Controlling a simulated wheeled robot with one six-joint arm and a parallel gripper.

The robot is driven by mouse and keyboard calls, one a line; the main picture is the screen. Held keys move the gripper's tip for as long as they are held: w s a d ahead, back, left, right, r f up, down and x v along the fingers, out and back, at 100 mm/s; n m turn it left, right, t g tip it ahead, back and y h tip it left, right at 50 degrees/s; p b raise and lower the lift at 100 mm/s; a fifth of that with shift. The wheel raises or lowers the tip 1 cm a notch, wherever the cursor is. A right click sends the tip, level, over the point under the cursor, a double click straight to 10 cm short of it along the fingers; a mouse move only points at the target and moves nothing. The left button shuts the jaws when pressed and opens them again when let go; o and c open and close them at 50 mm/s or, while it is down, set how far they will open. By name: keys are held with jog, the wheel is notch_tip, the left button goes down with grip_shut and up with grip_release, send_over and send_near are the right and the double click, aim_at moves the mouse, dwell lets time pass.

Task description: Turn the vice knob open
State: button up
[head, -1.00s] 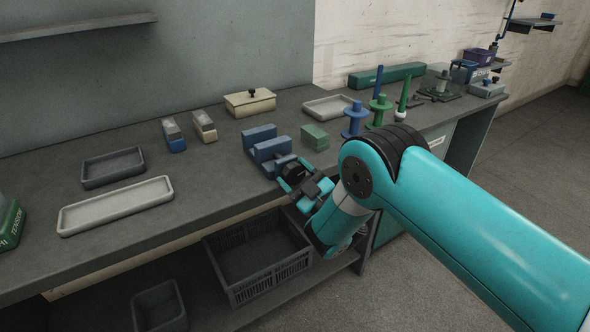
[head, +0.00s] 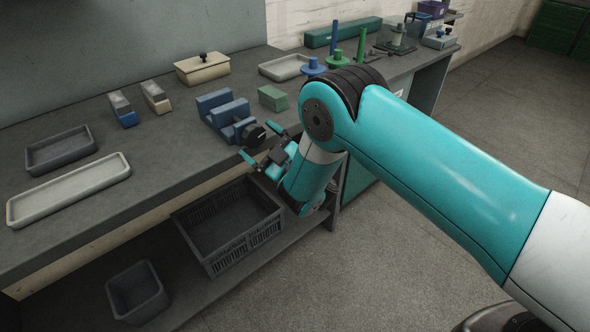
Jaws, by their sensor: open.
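The blue vice (head: 225,112) stands near the front edge of the bench. Its black round knob (head: 253,134) faces the front edge. My gripper (head: 262,145) is open, with teal fingertips spread just in front of the knob. One fingertip is at the knob's lower left and the other at its right. The knob appears clear of the fingers, with nothing held between them.
A green block (head: 272,98) sits right of the vice. A dark crate (head: 228,226) stands on the shelf below the bench (head: 180,160). Trays lie at left, including a pale one (head: 70,188). Blue and green spools stand behind my arm.

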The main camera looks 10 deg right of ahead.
jog(key=b+v, duration=1.5)
jog(key=b, duration=0.8)
jog(key=shift+s+d, duration=0.2)
